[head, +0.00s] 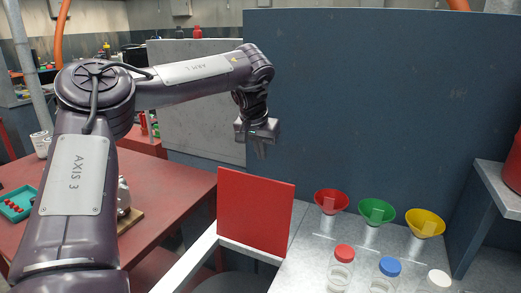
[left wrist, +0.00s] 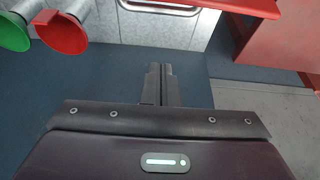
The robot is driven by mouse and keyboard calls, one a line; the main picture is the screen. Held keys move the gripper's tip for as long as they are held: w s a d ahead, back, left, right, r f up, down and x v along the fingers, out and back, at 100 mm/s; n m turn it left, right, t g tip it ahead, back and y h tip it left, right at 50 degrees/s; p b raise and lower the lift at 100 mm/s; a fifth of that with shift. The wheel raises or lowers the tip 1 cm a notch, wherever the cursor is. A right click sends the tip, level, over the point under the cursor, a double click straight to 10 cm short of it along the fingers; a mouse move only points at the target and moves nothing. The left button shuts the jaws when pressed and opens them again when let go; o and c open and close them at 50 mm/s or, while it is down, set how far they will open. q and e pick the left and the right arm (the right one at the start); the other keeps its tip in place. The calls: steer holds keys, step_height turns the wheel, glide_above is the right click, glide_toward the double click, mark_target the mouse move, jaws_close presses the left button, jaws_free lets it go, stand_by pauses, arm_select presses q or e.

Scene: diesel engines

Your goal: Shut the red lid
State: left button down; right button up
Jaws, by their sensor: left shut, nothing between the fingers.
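The red lid (head: 256,215) is a flat square panel standing upright at the left end of the light counter (head: 300,262), in the open position. The lid's far face is hidden in the head view. My right gripper is in neither view.
Red (head: 331,201), green (head: 376,211) and yellow (head: 425,222) funnels stand right of the lid. Jars with red (head: 344,253), blue (head: 389,266) and white caps stand in front. A dark blue partition (head: 380,100) rises behind. A red table (head: 160,185) is at the left.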

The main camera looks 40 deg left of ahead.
arm_select(q)
step_height(320, 180, down, 7)
steer(key=s+p, duration=0.1)
steer(key=p, duration=0.2)
steer(key=shift+s+d, duration=0.15)
stand_by(0.6)
